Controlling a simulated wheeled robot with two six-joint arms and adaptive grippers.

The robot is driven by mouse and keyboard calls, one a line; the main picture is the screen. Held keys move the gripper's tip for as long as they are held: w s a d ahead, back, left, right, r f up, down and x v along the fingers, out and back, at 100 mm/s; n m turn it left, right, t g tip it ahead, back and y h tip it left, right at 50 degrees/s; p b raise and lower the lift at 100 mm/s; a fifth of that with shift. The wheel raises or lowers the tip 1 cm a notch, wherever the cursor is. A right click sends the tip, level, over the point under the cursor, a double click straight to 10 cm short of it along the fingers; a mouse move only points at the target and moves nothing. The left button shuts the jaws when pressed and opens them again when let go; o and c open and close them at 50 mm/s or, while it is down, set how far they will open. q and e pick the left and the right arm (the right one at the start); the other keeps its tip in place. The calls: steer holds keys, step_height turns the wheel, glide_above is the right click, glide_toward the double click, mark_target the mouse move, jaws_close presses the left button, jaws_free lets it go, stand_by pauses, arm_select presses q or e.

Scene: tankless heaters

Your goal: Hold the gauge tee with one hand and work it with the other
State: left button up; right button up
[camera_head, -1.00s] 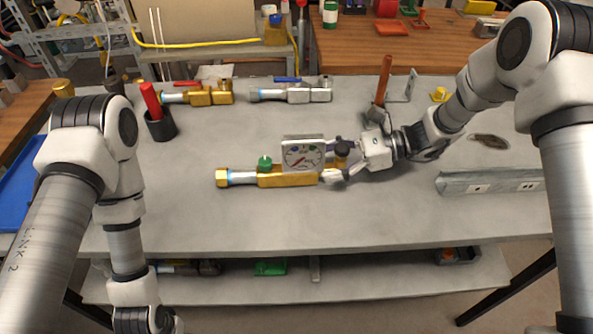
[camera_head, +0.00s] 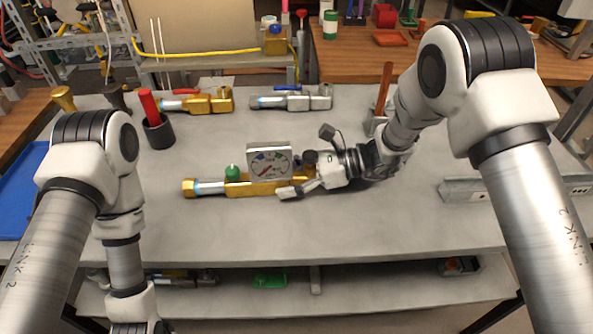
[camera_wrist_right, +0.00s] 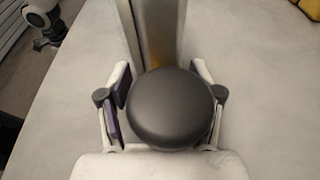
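The gauge tee (camera_head: 262,188) lies on the grey bench, with a brass body, a chrome left pipe, a green knob (camera_head: 232,173), a square dial gauge (camera_head: 269,163) and a dark knob (camera_head: 310,158) at its right end. My right gripper (camera_head: 287,184) is at the tee's right end, fingers apart. In the right wrist view the dark knob (camera_wrist_right: 170,108) sits between the fingers, close to the palm, with a small gap to the left pad. It hides part of the body. Contact below the knob cannot be told. My left gripper is out of view below.
Behind the tee lie a red-handled brass valve (camera_head: 197,103) and a blue-handled steel valve (camera_head: 292,100). A black cup (camera_head: 158,133) holds a red-handled tool at the left. A metal channel (camera_head: 462,190) lies at the right. The bench front is clear.

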steer(key=c, duration=0.7)
steer(key=o, duration=1.1)
steer(key=shift+o, duration=0.2)
steer(key=v, duration=1.2)
